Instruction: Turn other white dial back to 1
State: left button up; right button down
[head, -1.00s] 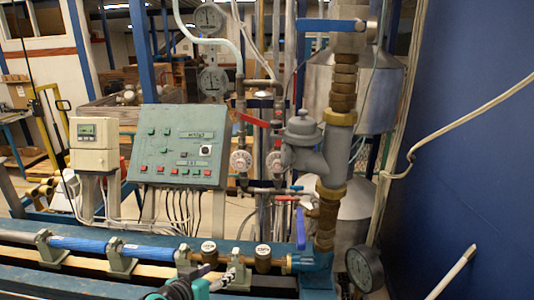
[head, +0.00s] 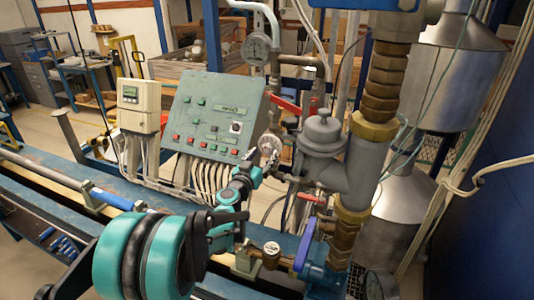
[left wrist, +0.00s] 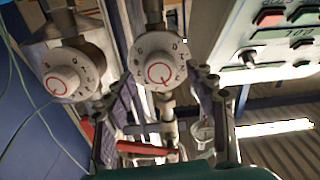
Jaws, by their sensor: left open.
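Two white round dials with red ring marks and numbers show in the left wrist view: one in the middle (left wrist: 158,72) and one at the left (left wrist: 62,80). In the head view one dial (head: 268,145) shows in front of the pipes; the other is not clearly visible there. My left gripper (head: 257,168) is close to that dial. In the left wrist view my left gripper (left wrist: 157,95) is open, with one finger on each side of the middle dial. I cannot tell whether the fingers touch it. My right gripper is out of view.
A green control panel (head: 211,115) with buttons stands left of the dials. A grey valve body (head: 325,150) and a brass pipe column (head: 385,85) stand close on the right. Red lever handles (head: 285,106) sit above. A pressure gauge (head: 256,48) is higher up.

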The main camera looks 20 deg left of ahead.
pick_arm(q)
jog(key=shift+w, duration=0.95)
jog(key=c, duration=1.2)
jog(key=shift+o, duration=0.2)
